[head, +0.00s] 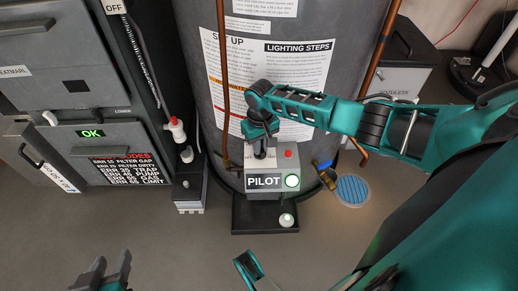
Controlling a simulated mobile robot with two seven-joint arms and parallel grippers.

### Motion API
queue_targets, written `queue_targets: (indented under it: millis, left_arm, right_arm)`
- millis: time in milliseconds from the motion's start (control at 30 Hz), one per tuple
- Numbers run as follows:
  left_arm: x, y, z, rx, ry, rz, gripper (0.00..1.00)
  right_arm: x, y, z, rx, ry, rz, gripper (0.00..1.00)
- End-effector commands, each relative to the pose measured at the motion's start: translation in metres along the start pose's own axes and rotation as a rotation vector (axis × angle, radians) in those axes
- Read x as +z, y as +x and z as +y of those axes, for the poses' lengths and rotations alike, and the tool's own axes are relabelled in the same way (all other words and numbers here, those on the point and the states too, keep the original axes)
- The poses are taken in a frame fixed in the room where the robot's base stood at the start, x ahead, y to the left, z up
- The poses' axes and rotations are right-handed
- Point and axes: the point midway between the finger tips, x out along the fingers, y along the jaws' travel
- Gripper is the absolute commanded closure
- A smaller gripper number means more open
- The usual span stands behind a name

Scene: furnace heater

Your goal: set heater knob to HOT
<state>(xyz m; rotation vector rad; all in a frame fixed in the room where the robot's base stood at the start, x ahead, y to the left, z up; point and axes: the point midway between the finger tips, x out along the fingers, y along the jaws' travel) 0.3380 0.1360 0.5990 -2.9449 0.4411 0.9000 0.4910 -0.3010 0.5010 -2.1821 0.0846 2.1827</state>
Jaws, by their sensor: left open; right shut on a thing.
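The heater control box (270,181) is grey and sits low on the front of the tall grey tank (195,70). Its display (263,181) reads PILOT. The heater knob is on top of the box, mostly hidden under my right gripper (262,143). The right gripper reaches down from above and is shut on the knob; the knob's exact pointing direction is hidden. My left gripper (103,270) is open and empty at the bottom left, away from the box.
A grey furnace cabinet (60,115) with an OK display stands left.

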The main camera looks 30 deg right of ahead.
Motion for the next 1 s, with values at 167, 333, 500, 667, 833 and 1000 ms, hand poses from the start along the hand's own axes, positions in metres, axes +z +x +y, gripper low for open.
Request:
queue_targets:
  millis: [167, 333, 500, 667, 833, 1000]
  left_arm:
    - [-0.012, -0.009, 0.002, 0.002, -0.002, 0.000, 0.57]
    - [-0.021, -0.015, 0.003, 0.002, -0.003, -0.001, 0.57]
    - [-0.026, -0.019, 0.003, 0.003, -0.003, -0.001, 0.57]
    - [-0.027, -0.019, 0.004, 0.003, -0.004, -0.001, 0.57]
    - [-0.026, -0.019, 0.004, 0.003, -0.004, -0.001, 0.57]
    - [-0.031, -0.021, 0.004, 0.003, -0.004, -0.001, 0.57]
  right_arm:
    - [0.000, -0.003, -0.001, -0.002, 0.108, -0.001, 1.00]
    - [0.001, -0.003, -0.001, -0.001, 0.219, -0.002, 1.00]
    - [0.000, -0.002, -0.001, -0.002, 0.320, 0.000, 1.00]
    - [0.000, -0.001, 0.000, -0.001, 0.353, 0.001, 1.00]
    - [0.000, 0.000, 0.000, -0.001, 0.352, 0.001, 1.00]
    - [0.000, -0.002, 0.000, -0.002, 0.387, 0.000, 1.00]
